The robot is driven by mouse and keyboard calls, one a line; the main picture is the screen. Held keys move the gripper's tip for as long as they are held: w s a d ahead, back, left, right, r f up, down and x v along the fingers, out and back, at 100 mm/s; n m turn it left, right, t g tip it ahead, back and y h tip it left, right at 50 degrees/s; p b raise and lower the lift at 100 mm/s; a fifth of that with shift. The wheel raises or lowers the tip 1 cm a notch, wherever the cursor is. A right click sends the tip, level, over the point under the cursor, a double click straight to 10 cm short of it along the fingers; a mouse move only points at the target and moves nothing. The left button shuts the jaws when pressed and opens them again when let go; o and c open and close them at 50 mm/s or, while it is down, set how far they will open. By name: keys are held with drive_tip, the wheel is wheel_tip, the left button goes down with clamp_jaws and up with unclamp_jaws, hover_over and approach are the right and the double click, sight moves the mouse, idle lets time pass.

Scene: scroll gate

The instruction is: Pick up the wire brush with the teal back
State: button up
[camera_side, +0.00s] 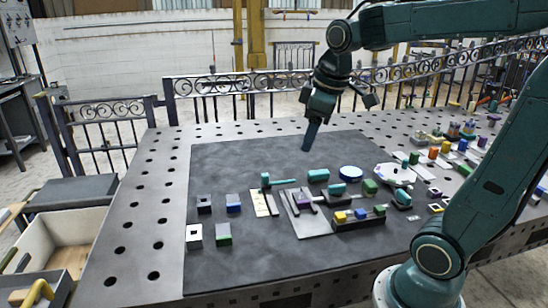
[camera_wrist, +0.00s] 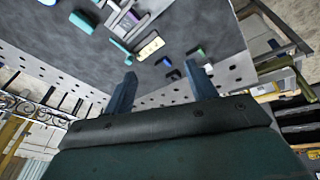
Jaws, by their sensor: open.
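Several small teal things lie on the dark mat (camera_side: 225,160); bristles are too small to make out, so I cannot tell for sure which is the wire brush. A teal block (camera_side: 318,175) lies at the mat's middle and also shows in the wrist view (camera_wrist: 82,22). Left of it lies a teal T-shaped piece (camera_side: 266,181), seen in the wrist view too (camera_wrist: 122,46). Another teal block (camera_side: 337,189) is just in front. My gripper (camera_side: 307,148) hangs above the mat, behind these things and apart from them. Its fingers (camera_wrist: 160,70) are open and empty.
Dark, blue and green blocks (camera_side: 223,234) stand at the left. A beige plate (camera_side: 264,204) lies in front. The mat's back left is clear. A fence runs behind the table.

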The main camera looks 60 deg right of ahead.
drive_tip(key=w+d+f+n+g, duration=0.1)
drive_tip(key=w+d+f+n, duration=0.1)
drive_tip(key=w+d, duration=0.45)
drive_tip(key=n+g+y, duration=0.1)
drive_tip(key=n+g, duration=0.1)
drive_tip(key=n, duration=0.2)
hover_over(319, 172)
wheel_tip(319, 172, down, 11)
drive_tip(key=shift+w+d, duration=0.15)
drive_tip(key=shift+w, duration=0.05)
drive_tip(key=shift+f, duration=4.3)
drive_tip(key=shift+f, duration=0.15)
drive_tip(key=shift+s+f, duration=0.1)
drive_tip(key=shift+f, duration=2.35)
drive_tip(key=shift+c, duration=0.5)
